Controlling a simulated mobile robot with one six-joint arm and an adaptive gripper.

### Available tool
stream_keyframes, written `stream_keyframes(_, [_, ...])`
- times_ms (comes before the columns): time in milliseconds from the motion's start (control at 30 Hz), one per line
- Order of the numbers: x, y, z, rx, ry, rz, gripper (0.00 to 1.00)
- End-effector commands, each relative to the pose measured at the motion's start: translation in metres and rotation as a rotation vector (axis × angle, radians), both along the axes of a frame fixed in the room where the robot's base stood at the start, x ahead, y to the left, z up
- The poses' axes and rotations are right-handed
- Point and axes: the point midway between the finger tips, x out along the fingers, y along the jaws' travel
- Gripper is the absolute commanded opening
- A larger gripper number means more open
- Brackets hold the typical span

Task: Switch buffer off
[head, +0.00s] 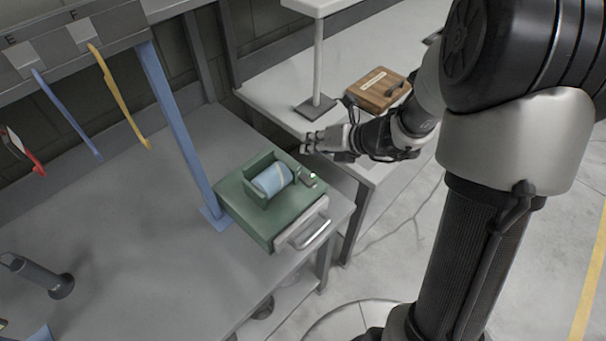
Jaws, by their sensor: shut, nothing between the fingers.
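A green machine (245,203) with a light-blue roller in its top, likely the buffer, sits at the right end of the grey bench in the head view. A small metal switch-like part (308,178) stands on its top, right of the roller (272,180). Its setting is too small to tell. A drawer with a metal handle (309,235) is on its front. My gripper (308,142) is shut and empty, pointing left, above and behind the machine's right rear corner, apart from it in the picture.
A blue post (178,130) rises just left of the machine. A wooden box (372,95) and a white post on a dark base (318,70) stand on the rear bench. Blue and yellow strips hang from a rail.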

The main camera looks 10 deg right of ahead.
Motion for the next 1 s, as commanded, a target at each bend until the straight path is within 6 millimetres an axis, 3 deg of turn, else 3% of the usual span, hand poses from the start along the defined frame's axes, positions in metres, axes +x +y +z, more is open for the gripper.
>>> stream_keyframes(633, [0.007,0.006,-0.077,-0.001,0.000,0.002,0.00])
stream_keyframes(1000, [0.009,0.006,-0.085,-0.001,-0.001,0.001,0.00])
